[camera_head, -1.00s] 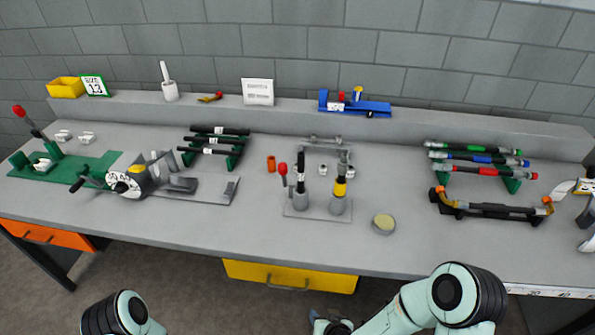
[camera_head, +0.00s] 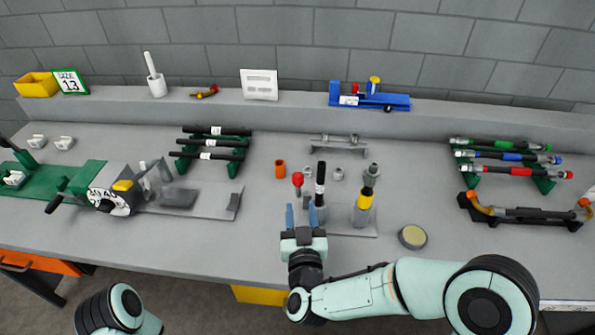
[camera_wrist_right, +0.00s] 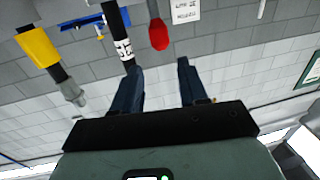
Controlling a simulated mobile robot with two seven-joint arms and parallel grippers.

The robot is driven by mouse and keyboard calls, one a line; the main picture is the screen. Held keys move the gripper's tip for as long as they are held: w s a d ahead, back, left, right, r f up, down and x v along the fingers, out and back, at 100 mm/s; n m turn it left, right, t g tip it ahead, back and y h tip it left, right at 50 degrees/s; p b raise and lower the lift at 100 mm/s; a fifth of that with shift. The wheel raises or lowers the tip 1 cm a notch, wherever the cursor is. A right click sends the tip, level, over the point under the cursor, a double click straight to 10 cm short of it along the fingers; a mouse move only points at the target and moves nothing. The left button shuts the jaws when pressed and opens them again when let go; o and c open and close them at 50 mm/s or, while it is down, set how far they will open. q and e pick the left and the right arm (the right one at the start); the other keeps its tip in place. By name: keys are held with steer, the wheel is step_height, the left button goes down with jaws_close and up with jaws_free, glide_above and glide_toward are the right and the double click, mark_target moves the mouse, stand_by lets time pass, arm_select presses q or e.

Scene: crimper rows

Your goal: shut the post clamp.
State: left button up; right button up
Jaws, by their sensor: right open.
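The post clamp (camera_head: 345,234) is a grey plate with two upright posts. The left post holds a black hose with a white label (camera_head: 320,178); the right post has a yellow-banded hose (camera_head: 364,201). A red-knobbed lever (camera_head: 297,179) stands upright by the left post. My right gripper (camera_head: 301,214) is open and empty, just in front of the left post and lever, partly hiding them. In the right wrist view, the fingers (camera_wrist_right: 158,70) point towards the red knob (camera_wrist_right: 158,36) and labelled hose (camera_wrist_right: 123,48), with the knob beyond the gap. My left gripper is out of view.
A round yellow-topped puck (camera_head: 412,236) lies right of the clamp. A hose rack (camera_head: 212,142) is at the back left, and a crimper (camera_head: 110,197) at the left. The bench front right of the clamp is clear.

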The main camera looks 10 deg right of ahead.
mark_target(298, 182)
steer(key=w, duration=0.6)
steer(key=w+p, duration=0.1)
steer(key=w, duration=0.4)
steer(key=shift+w+d+p, duration=0.2)
steer(key=shift+w+p, duration=0.1)
steer(key=shift+w, duration=0.05)
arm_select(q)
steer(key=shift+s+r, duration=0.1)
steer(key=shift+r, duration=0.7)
